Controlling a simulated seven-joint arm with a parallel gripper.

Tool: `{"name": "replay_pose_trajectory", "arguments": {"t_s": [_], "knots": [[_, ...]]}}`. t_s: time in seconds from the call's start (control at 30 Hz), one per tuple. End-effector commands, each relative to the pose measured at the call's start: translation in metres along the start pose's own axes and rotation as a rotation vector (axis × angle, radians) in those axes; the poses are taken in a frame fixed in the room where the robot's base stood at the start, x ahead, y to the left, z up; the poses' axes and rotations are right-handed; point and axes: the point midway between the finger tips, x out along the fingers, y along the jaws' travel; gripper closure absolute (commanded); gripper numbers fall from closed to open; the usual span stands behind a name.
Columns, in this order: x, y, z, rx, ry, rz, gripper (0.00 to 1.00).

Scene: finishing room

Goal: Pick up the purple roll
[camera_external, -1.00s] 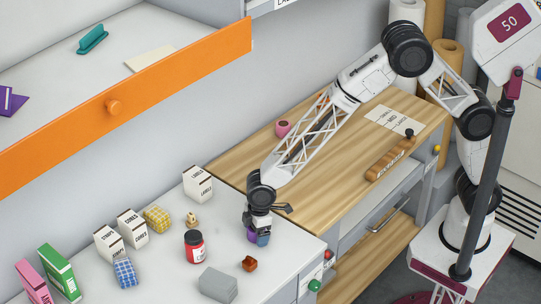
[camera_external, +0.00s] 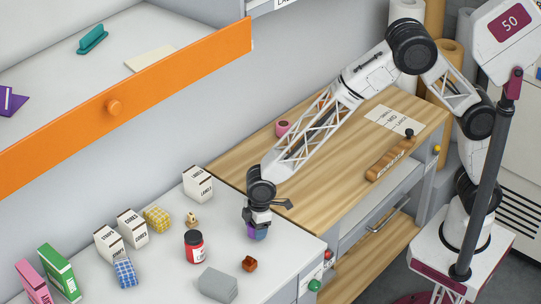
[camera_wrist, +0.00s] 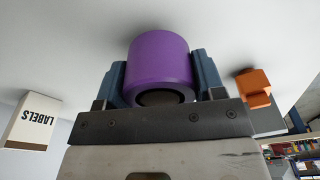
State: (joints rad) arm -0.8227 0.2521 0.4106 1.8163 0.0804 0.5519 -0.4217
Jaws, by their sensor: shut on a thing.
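The purple roll (camera_wrist: 160,62) sits between the two blue fingertips of my gripper (camera_wrist: 160,82) in the wrist view, with a finger against each side. In the external view my gripper (camera_external: 258,232) points down over the right part of the grey-white counter, shut on the purple roll (camera_external: 248,225). There the roll is mostly hidden by the fingers and wrist. I cannot tell for sure whether its underside is clear of the counter.
Around my gripper on the counter (camera_external: 165,270) stand a red jar (camera_external: 194,246), a grey block (camera_external: 217,285), a small brown-orange piece (camera_external: 249,264) and a white labels box (camera_external: 198,184). A pink roll (camera_external: 283,129) lies on the wooden top (camera_external: 330,165). An orange drawer (camera_external: 140,95) juts out above left.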

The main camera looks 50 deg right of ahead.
Motion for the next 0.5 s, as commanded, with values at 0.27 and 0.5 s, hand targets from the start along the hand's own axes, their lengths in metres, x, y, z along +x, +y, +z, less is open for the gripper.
{"name": "replay_pose_trajectory", "arguments": {"t_s": [0.27,0.5], "knots": [[-0.022,-0.007,0.016,0.000,0.002,0.001,0.63],[-0.029,-0.021,0.052,0.000,0.001,0.001,0.63]]}}
